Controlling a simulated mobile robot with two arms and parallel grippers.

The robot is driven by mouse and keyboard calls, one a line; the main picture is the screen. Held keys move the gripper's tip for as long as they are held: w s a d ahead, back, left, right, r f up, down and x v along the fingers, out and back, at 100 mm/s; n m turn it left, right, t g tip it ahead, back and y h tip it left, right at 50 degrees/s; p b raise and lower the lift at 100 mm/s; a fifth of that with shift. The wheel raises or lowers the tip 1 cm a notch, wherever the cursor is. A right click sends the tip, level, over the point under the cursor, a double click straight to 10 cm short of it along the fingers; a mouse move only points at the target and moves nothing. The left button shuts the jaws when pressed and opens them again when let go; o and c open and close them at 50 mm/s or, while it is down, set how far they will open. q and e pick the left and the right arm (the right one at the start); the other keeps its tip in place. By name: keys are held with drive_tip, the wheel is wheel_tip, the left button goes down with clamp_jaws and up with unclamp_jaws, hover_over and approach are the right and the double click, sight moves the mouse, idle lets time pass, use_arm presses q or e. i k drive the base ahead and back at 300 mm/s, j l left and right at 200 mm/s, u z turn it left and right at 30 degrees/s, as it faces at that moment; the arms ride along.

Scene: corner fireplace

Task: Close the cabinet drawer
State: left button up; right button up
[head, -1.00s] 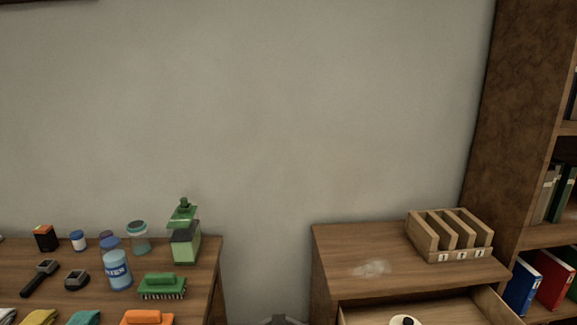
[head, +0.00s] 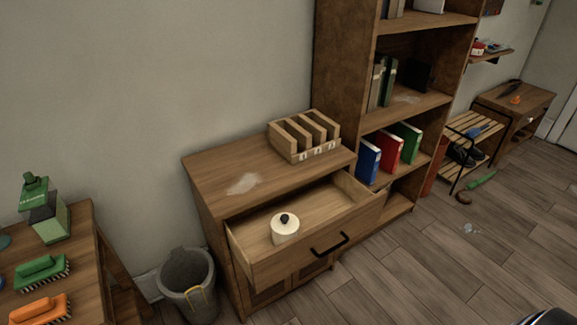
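The wooden cabinet (head: 210,176) stands against the wall in the middle of the head view. Its top drawer (head: 350,203) is pulled well out toward me. A black bar handle (head: 330,245) is on the drawer's front panel. A white lidded jar (head: 285,230) with a black knob stands inside the drawer near its front left. Neither of my grippers shows in the head view.
A grey bucket (head: 187,285) stands on the floor left of the cabinet. A table with brushes (head: 40,272) and a green bottle (head: 44,210) is at far left. A bookshelf (head: 340,75) adjoins the cabinet's right.

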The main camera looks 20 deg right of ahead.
sight(333, 208)
drive_tip(key=z, duration=1.1)
